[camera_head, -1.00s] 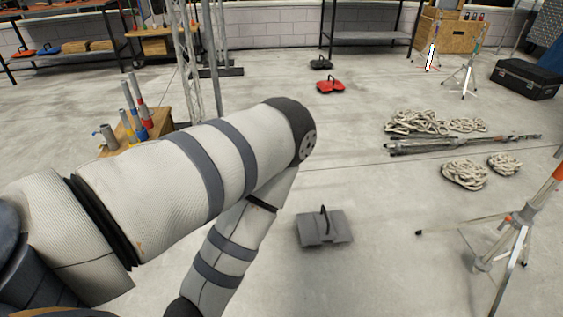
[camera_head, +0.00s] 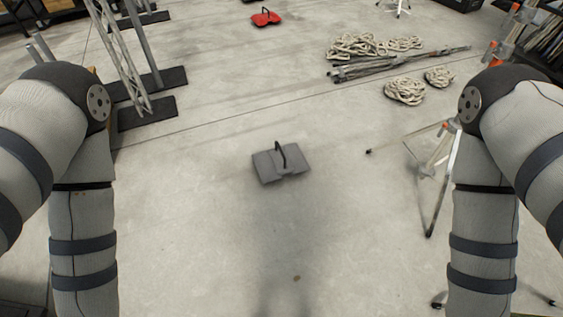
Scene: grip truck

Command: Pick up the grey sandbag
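The grey sandbag (camera_head: 268,166) lies flat on the concrete floor near the middle of the view. It has two flat halves and a dark handle loop standing up from its centre. Nothing touches it. My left arm hangs down at the left edge and my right arm at the right edge, both well apart from the sandbag. Both arms run out of the bottom of the view, so neither gripper shows.
A tripod stand (camera_head: 436,170) stands right of the sandbag beside my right arm. Rope coils (camera_head: 405,91) and metal poles (camera_head: 400,64) lie behind it. A red sandbag (camera_head: 266,17) lies far back. A metal truss (camera_head: 122,55) stands back left. Floor around the grey sandbag is clear.

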